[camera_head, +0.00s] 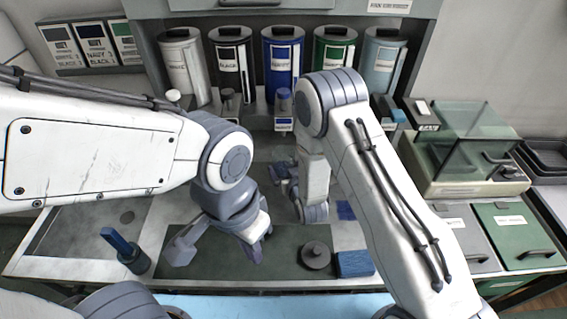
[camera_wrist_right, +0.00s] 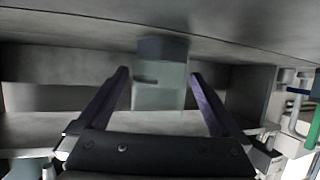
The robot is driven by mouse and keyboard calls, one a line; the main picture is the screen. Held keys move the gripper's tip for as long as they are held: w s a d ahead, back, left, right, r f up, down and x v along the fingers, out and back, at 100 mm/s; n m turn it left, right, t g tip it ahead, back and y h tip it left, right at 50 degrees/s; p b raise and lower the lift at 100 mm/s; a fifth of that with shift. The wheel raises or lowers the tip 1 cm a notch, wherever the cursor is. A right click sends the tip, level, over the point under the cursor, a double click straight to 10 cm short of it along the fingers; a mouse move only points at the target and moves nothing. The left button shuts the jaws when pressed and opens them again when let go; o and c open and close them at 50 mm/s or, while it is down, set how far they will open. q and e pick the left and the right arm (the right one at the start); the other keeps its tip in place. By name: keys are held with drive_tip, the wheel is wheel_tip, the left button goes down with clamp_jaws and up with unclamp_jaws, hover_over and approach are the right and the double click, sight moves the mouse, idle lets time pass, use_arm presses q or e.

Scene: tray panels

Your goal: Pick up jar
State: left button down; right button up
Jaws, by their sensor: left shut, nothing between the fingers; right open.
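In the right wrist view, a clear jar (camera_wrist_right: 160,97) with a grey-blue lid stands between the spread fingers of my right gripper (camera_wrist_right: 160,92). The fingers are on either side of it, and I cannot tell whether either touches it. In the head view, a small jar with a blue-grey lid (camera_head: 284,100) stands at the rack, probably the same one. My right gripper (camera_head: 284,180) is partly hidden by its own arm there. My left gripper (camera_head: 256,254) is shut and empty over the dark mat.
Large canisters (camera_head: 281,62) line the back shelf. A dark mat (camera_head: 215,277) holds a round lidded piece (camera_head: 316,254) and a blue block (camera_head: 354,263). A blue-handled tool (camera_head: 122,246) stands left. A glass-lidded box (camera_head: 465,150) is at right. Grey shelf walls surround the jar.

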drive_tip(key=shift+p+x, duration=0.35)
drive_tip(key=shift+x, duration=1.3)
drive_tip(key=c, duration=1.4)
drive_tip(key=shift+r, duration=0.1)
clamp_jaws()
